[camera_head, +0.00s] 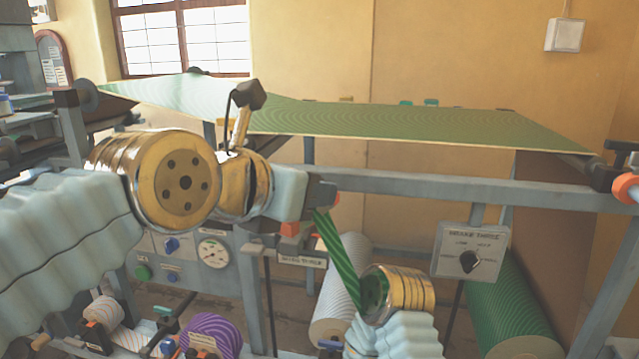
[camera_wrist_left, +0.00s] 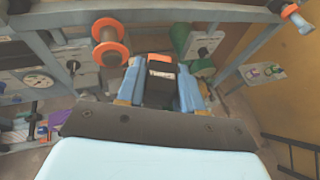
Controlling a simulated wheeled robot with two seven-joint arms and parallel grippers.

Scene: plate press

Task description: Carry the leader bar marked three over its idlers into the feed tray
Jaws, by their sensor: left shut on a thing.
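My left gripper (camera_head: 322,195) is shut on a dark block, which I take for the leader bar (camera_wrist_left: 160,92). In the left wrist view its small label seems to read "THREE", and it sits between my blue fingers (camera_wrist_left: 160,85). A narrow green striped strip (camera_head: 338,252) slants down from beside the gripper to behind my right arm's gold joint. Whether it joins the bar is unclear. My right gripper is out of sight. I cannot single out the feed tray.
A wide green patterned web (camera_head: 400,124) stretches overhead. A brake panel (camera_head: 470,254) stands to the right, before a green roll (camera_head: 515,310). A white roll (camera_head: 338,305) stands below. An orange-flanged spool (camera_wrist_left: 108,42) shows in the wrist view.

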